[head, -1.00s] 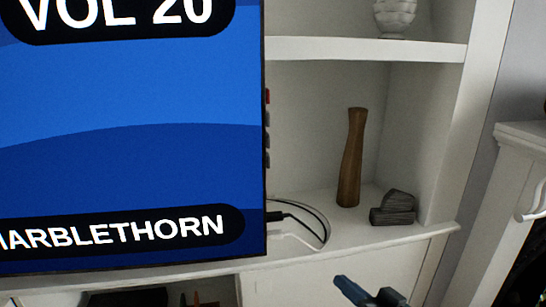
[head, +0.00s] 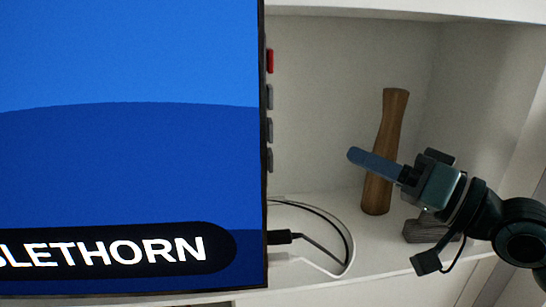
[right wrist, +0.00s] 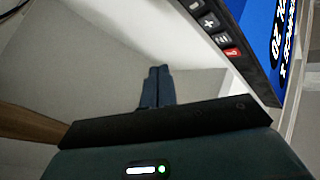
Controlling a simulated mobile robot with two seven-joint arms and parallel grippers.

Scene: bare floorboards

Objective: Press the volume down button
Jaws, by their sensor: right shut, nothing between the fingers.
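A large screen (head: 130,150) with a blue picture fills the left of the head view. Its right edge carries a red button (head: 269,60) with several grey buttons below it. The lowest grey one (head: 269,160) is probably the minus, volume down button. In the right wrist view, the minus button (right wrist: 196,6) is at the top, beyond the plus button (right wrist: 208,23). My right gripper (head: 354,155) is shut and empty, its fingertips pointing left toward the button edge, apart from it. The fingertips also show in the right wrist view (right wrist: 158,71). My left gripper is out of view.
A brown wooden vase (head: 385,150) stands on the white shelf behind my right gripper. A dark grey block-like ornament (head: 425,229) is partly hidden by my arm. A black cable (head: 310,240) and a white one run from the screen's lower edge. Space between fingertips and buttons looks clear.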

